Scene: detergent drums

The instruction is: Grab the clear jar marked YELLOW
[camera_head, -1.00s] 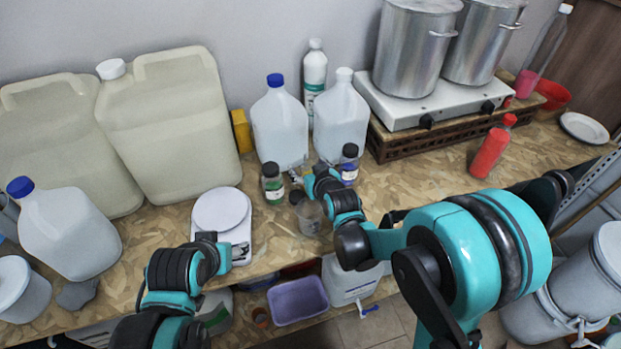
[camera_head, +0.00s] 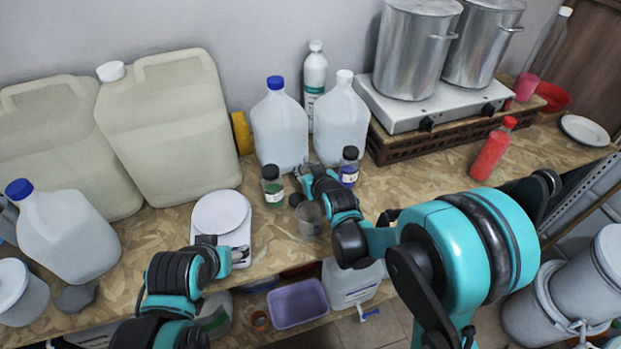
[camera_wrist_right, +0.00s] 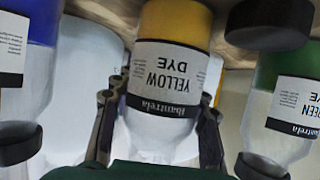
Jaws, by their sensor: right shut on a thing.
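The clear jar marked YELLOW (camera_wrist_right: 163,85) appears upside down in the right wrist view, with yellow dye at the top of the picture and a white label. The dark fingers of my right gripper (camera_wrist_right: 158,125) are on both sides of it, shut on it. In the head view my right gripper (camera_head: 305,173) is among the small jars at the back of the bench and largely hides the yellow jar. My left gripper (camera_head: 226,258) is near the front of the white scale; its fingers are too unclear to judge.
A green-dye jar (camera_head: 272,186) and a blue-dye jar (camera_head: 348,168) stand close on either side. A clear cup (camera_head: 311,219) is in front. White jugs (camera_head: 279,125) stand behind. The scale (camera_head: 221,212) is to the left; the bench right of the jars is fairly clear.

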